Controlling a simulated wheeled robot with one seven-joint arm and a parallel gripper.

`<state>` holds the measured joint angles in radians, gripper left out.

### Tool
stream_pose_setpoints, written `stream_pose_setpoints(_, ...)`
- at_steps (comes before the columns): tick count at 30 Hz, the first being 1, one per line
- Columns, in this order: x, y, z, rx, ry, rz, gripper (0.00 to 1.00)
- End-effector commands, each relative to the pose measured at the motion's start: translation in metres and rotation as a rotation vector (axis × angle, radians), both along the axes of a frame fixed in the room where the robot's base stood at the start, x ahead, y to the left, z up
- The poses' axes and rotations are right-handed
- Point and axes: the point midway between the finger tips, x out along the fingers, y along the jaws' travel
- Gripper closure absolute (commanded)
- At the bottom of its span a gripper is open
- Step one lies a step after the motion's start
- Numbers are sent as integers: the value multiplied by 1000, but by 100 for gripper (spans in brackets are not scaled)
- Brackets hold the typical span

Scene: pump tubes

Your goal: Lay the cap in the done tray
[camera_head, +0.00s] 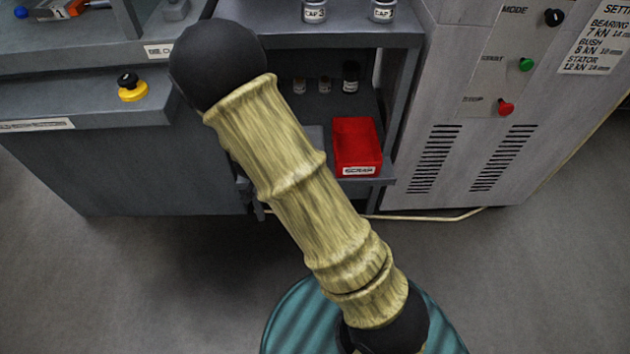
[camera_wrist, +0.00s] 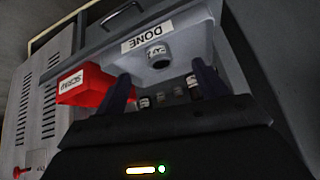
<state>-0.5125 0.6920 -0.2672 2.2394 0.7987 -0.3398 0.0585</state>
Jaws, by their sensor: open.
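In the wrist view, the grey done tray (camera_wrist: 188,42) has a white DONE label and appears upside down. A small dark cylinder with a white label, apparently the cap (camera_wrist: 157,56), shows against the tray just behind the DONE label. It looks to be inside the tray. My gripper (camera_wrist: 163,85) is open, with its two dark fingers apart and nothing between them. The cap shows beyond the fingertips, clear of both fingers. In the head view my arm hides the gripper, the cap and most of the tray; a grey piece (camera_head: 315,138) beside the red bin may be the tray.
The red scrap bin (camera_head: 357,145) stands on the lower shelf and also shows beside the tray in the wrist view (camera_wrist: 84,84). Several small jars (camera_head: 350,77) stand behind. Two labelled cap jars (camera_head: 314,11) are on the upper shelf. A grey control cabinet (camera_head: 480,100) stands at right.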

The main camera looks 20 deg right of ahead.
Motion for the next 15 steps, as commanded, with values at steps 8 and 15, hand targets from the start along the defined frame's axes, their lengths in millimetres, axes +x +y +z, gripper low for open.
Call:
stream_pose_setpoints(8, -61, -15, 67, 130, 169, 225, 28)
stream_pose_setpoints(15, -138, -43, 114, 100, 305, 428, 28)
